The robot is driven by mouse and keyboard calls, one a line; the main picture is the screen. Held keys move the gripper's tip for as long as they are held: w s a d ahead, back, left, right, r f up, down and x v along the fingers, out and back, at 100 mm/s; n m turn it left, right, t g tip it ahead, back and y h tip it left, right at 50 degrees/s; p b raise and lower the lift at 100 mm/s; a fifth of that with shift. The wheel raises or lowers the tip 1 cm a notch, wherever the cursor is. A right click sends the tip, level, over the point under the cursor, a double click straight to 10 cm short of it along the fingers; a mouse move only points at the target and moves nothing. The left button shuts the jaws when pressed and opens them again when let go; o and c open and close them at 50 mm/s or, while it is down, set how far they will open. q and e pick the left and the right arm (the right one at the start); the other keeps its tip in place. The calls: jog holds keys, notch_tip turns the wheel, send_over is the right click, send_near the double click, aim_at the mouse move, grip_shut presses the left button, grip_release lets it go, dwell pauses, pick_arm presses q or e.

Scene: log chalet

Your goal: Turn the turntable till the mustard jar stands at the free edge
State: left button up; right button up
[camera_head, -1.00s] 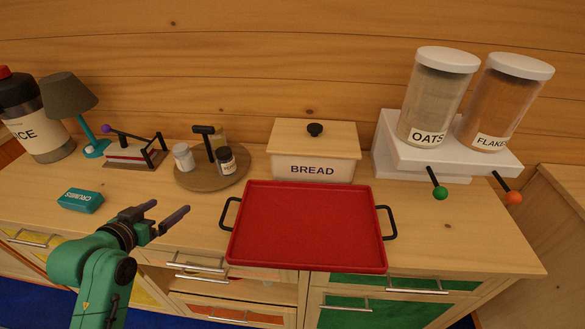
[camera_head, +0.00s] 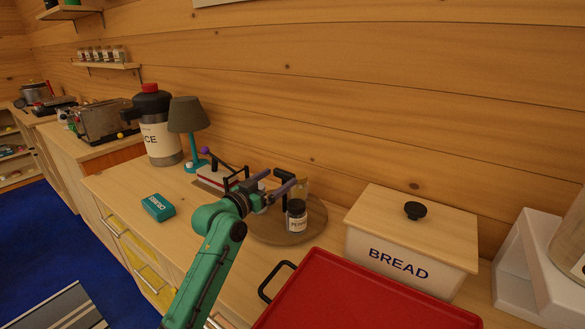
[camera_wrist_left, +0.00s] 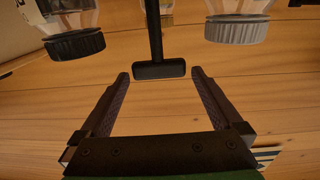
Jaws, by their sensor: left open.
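The round wooden turntable (camera_head: 310,232) stands on the counter, partly behind my left arm. A dark-lidded jar with a label starting PEPP (camera_head: 297,222) stands on its near right side. A yellowish jar (camera_head: 302,188), perhaps the mustard, stands behind it; its label is hidden. The turntable's black T-shaped handle (camera_head: 284,175) rises near the middle. My left gripper (camera_head: 282,179) is open at the handle. In the left wrist view the black crossbar (camera_wrist_left: 158,71) lies between the open fingertips, apart from both. A grey-lidded jar (camera_wrist_left: 237,30) shows there at right. My right gripper is not in view.
A red tray (camera_head: 365,300) lies to the right, before the bread box (camera_head: 400,255). A teal box (camera_head: 158,207), a lamp (camera_head: 187,118) and a large dark-topped container (camera_head: 157,135) stand left. A small lever device (camera_head: 212,178) is close behind the gripper.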

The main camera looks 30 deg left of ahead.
pick_arm(q)
jog(key=w+d, duration=0.1)
jog(key=w, duration=0.5)
jog(key=shift+w+d+p, duration=0.2)
jog(key=shift+w+p, duration=0.15)
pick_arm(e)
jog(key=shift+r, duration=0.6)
pick_arm(q)
jog(key=shift+f, duration=0.1)
